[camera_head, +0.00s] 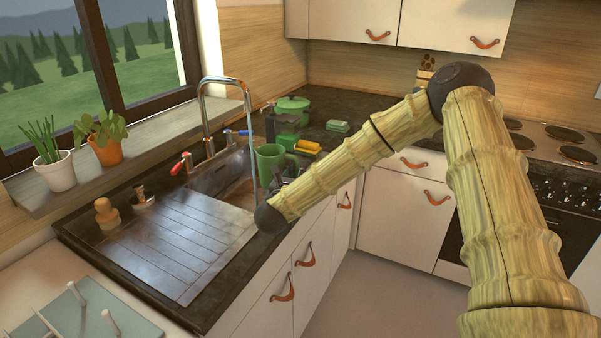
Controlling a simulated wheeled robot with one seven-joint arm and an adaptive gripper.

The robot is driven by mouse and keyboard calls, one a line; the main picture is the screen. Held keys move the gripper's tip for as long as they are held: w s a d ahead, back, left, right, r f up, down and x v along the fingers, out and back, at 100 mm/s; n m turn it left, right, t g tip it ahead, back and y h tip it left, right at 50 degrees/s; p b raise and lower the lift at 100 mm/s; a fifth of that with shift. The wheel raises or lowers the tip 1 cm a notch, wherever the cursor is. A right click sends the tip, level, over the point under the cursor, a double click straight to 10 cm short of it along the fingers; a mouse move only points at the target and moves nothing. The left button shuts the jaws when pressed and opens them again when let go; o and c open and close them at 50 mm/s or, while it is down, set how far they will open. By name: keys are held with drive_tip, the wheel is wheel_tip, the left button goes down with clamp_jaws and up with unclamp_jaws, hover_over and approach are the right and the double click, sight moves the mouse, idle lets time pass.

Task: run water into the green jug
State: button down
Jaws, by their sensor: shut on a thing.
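The green jug (271,164) stands upright at the right end of the sink (222,182). My gripper (281,180) is at the jug's near side, shut on it; the dark wrist end hides part of the fingers. The chrome tap (203,112) arches over the sink. A thin pale stream of water (253,140) appears to fall from its spout, along the jug's left edge. I cannot tell whether it enters the jug. The red-handled valve (181,163) is left of the tap, the blue-handled valve (238,132) right of it.
Behind the jug are a green lidded pot (292,109), a yellow sponge (307,146) and green cloths or sponges (338,126). The ribbed drainboard (180,245) is clear apart from plugs or stoppers at its far left. Potted plants (105,148) stand on the sill.

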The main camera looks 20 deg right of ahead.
sight(284, 166)
drive_tip(key=w, duration=0.2)
drive_tip(key=w+a, duration=0.1)
drive_tip(key=w, duration=0.1)
drive_tip(key=w+f+b, duration=0.1)
drive_tip(key=w, duration=0.1)
drive_tip(key=shift+w+a, duration=0.15)
drive_tip(key=shift+a, duration=0.1)
drive_tip(key=shift+w+a+f+b, duration=0.1)
drive_tip(key=shift+w+a+b, duration=0.15)
drive_tip(key=shift+w+b, duration=0.5)
drive_tip(key=shift+w+a+f+b, duration=0.1)
drive_tip(key=shift+w+a+b, duration=0.1)
drive_tip(key=shift+w+b, duration=0.6)
drive_tip(key=shift+w+a+f+b, duration=0.1)
drive_tip(key=shift+w+a+b, duration=0.25)
drive_tip(key=shift+w, duration=0.7)
drive_tip(key=shift+d, duration=0.15)
drive_tip(key=s+d+b, duration=0.1)
drive_tip(key=s+b, duration=0.1)
drive_tip(key=s, duration=0.5)
drive_tip(key=shift+s+d, duration=0.2)
drive_tip(key=shift+d, duration=0.2)
